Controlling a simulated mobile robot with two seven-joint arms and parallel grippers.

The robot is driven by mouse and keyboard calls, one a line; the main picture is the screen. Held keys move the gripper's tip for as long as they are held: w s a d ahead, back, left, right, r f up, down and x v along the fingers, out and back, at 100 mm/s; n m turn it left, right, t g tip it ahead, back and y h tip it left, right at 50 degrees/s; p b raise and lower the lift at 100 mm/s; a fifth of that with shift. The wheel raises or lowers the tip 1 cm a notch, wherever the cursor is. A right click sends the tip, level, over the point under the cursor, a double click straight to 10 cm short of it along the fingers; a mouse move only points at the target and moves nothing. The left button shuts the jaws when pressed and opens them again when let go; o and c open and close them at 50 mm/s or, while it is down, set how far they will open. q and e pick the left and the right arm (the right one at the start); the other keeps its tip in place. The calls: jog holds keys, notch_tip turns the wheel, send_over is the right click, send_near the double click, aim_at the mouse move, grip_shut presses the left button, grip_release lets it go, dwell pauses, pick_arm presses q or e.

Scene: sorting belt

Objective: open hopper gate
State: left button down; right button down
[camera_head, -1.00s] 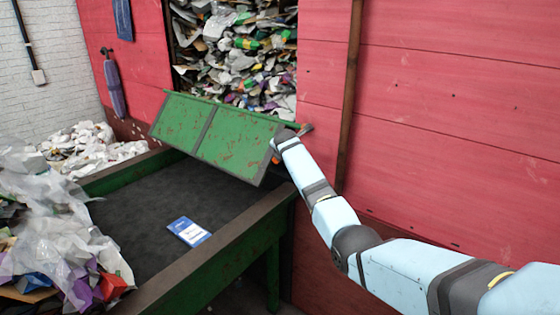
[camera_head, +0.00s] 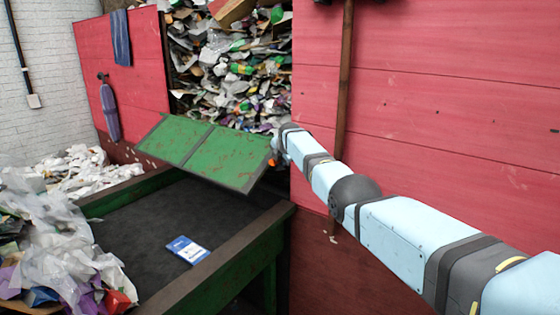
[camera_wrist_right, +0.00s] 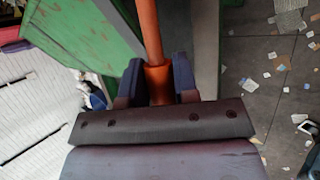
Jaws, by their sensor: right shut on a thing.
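The hopper gate (camera_head: 205,151) is a worn green panel. It hangs tilted out over the dark belt, with the hopper opening (camera_head: 235,75) full of mixed waste above and behind it. My right gripper (camera_head: 277,150) is at the gate's right edge, where its fingers are too small to make out. In the right wrist view my right gripper (camera_wrist_right: 160,85) is shut around an orange-red bar (camera_wrist_right: 150,30), beside a green panel (camera_wrist_right: 85,30). My left gripper is not in view.
The belt (camera_head: 140,225) has a dark rim and green sides, and a blue-and-white packet (camera_head: 188,250) lies on it. Plastic waste (camera_head: 55,255) heaps at left. A red plank wall (camera_head: 450,110) with a brown post (camera_head: 345,80) stands close behind my right arm.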

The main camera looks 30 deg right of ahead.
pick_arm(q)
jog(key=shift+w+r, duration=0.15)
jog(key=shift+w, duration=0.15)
pick_arm(e)
jog(key=shift+r, duration=0.15)
jog(key=c, duration=0.9)
grip_release()
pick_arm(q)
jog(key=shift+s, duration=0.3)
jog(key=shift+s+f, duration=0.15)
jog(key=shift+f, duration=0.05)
pick_arm(e)
jog(key=shift+v, duration=1)
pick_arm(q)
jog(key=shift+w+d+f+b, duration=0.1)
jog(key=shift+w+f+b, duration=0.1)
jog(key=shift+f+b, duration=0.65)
pick_arm(e)
jog(key=v, duration=1.1)
jog(key=shift+s+r, duration=0.2)
jog(key=shift+r, duration=0.1)
